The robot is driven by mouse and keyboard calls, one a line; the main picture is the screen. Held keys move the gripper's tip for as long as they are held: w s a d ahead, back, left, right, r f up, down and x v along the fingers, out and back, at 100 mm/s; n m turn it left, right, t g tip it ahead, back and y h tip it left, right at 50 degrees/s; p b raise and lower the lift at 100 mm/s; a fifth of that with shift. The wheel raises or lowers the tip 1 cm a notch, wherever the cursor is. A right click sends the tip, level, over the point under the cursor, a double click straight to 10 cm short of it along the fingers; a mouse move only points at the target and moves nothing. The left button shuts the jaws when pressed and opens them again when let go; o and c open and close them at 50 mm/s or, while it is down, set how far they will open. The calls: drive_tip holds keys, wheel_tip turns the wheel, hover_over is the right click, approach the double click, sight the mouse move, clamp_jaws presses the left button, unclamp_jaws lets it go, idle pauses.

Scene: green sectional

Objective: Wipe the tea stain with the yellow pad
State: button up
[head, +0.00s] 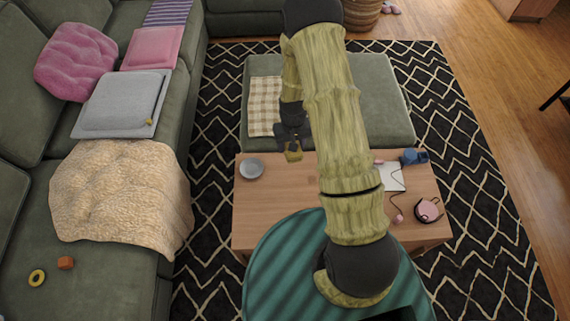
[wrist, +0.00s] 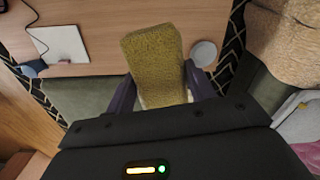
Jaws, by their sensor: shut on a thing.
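My gripper (wrist: 160,78) is shut on the yellow pad (wrist: 153,50), a fuzzy mustard-yellow block held between the two dark fingers. In the head view my gripper (head: 291,143) hangs near the far edge of the wooden table (head: 275,215), and the pad (head: 293,156) shows as a small yellow patch at its tip. I cannot tell whether the pad touches the tabletop. I see no tea stain in either view; my arm hides the middle of the table in the head view, and the pad covers part of it in the wrist view.
A grey dish (head: 251,169) stands on the table's left. A green ottoman (head: 380,100) with a checked cloth (head: 264,107) adjoins the far side.

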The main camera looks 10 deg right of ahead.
drive_tip(key=w+f+m+b, duration=0.1)
drive_tip(key=w+f+b, duration=0.2)
drive_tip(key=f+b, duration=1)
drive_tip(key=w+f+m+b, duration=0.2)
drive_tip(key=w+f+b, duration=0.1)
drive_tip(key=f+b, duration=1)
drive_tip(key=shift+w+a+b, duration=0.3)
drive_tip(key=shift+b, duration=0.35)
